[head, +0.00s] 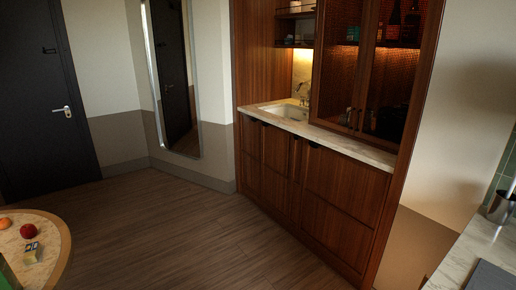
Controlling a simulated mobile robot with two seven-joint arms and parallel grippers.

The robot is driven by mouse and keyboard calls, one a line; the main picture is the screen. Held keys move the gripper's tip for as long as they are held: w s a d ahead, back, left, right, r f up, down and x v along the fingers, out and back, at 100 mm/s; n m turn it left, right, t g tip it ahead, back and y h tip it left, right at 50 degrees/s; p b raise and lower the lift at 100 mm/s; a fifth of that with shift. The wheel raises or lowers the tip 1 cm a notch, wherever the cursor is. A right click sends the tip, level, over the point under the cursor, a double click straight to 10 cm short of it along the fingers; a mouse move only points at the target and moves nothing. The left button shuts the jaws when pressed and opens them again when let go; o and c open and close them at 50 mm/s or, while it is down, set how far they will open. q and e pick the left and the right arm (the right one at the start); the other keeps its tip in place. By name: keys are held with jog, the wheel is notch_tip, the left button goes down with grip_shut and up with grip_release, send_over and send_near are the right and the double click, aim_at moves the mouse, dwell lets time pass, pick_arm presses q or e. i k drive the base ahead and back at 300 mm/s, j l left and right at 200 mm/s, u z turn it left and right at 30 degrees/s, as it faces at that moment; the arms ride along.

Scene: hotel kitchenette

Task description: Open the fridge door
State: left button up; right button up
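No plainly recognisable fridge shows in the head view. A wooden kitchenette unit (345,190) stands right of centre, with closed lower fronts under a marble counter. The wide lower right front (345,183) has a dark pull at its upper left edge. Narrower fronts (274,148) are to its left. I cannot tell whether a fridge sits behind any of them. Neither of my grippers is in view.
A sink (288,111) is set in the counter. A round table (55,262) with fruit is at lower left, and a marble worktop (470,240) at lower right. A dark door (40,100) is shut at far left. The wooden floor (190,230) between is clear.

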aim_at(344, 197)
jog(key=i, duration=0.7)
jog(key=i+j, duration=0.15)
jog(key=i, duration=0.5)
jog(key=i+z, duration=0.4)
jog(key=i, duration=0.95)
jog(key=i+l+u, duration=0.15)
jog(key=i+l, duration=0.2)
jog(key=i, duration=0.2)
jog(key=i+l+u, duration=0.1)
jog(key=i+l, duration=0.3)
jog(key=i, duration=0.1)
